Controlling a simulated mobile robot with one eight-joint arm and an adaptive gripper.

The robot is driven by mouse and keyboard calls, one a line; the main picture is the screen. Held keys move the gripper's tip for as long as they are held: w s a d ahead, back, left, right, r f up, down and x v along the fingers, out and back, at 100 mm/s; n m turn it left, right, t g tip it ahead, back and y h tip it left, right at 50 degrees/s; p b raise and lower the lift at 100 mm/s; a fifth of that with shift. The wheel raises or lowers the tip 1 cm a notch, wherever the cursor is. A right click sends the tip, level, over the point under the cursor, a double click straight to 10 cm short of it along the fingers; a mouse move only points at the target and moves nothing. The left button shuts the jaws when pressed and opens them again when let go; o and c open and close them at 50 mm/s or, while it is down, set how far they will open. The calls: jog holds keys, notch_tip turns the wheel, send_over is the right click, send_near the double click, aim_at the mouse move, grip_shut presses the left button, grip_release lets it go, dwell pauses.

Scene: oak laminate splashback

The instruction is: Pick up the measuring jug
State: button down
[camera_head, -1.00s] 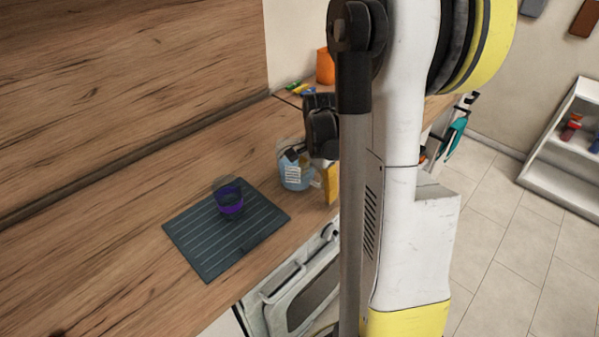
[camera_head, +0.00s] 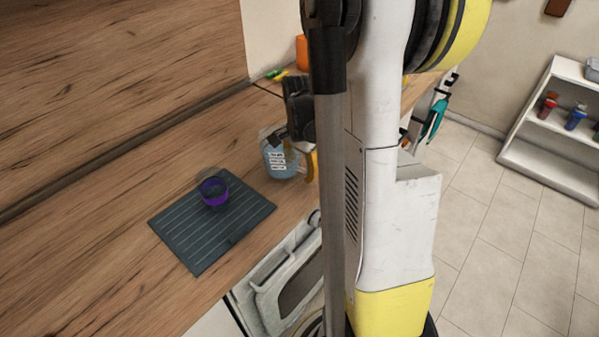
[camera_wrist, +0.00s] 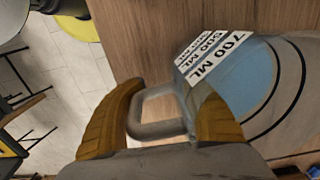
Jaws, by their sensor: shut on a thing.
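The measuring jug (camera_head: 279,162) is clear with a blue part and white volume labels. It is at the counter, beyond the dark ribbed mat, partly hidden by my arm in the head view. In the wrist view the jug (camera_wrist: 247,80) fills the right side, its "700 ML" label tilted. My gripper (camera_wrist: 165,112) has its orange-brown fingers on either side of the jug's grey loop handle, and is shut on it. In the head view a yellow finger shows at the jug's right side. Whether the jug's base touches the counter cannot be told.
A dark ribbed mat (camera_head: 190,235) lies on the wooden counter (camera_head: 110,265), with a purple-banded cup (camera_head: 213,191) on it. An orange container (camera_head: 302,52) stands at the far end. An appliance front (camera_head: 285,285) is below the counter edge. A white shelf (camera_head: 545,135) stands right.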

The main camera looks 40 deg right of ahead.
jog(key=shift+r, duration=0.55)
jog(key=shift+s+r+p, duration=0.15)
jog(key=shift+r+p, duration=0.25)
jog(key=shift+r, duration=0.25)
jog(key=shift+s+r+p, duration=0.15)
jog(key=shift+r+p, duration=0.25)
jog(key=shift+r, duration=0.2)
jog(key=s+d+r+p, duration=0.1)
jog(key=s+r+p, duration=0.2)
jog(key=s+r, duration=0.3)
jog(key=shift+s+d+r+p, duration=0.2)
jog(key=shift+s+d+p, duration=0.1)
jog(key=shift+s, duration=2.1)
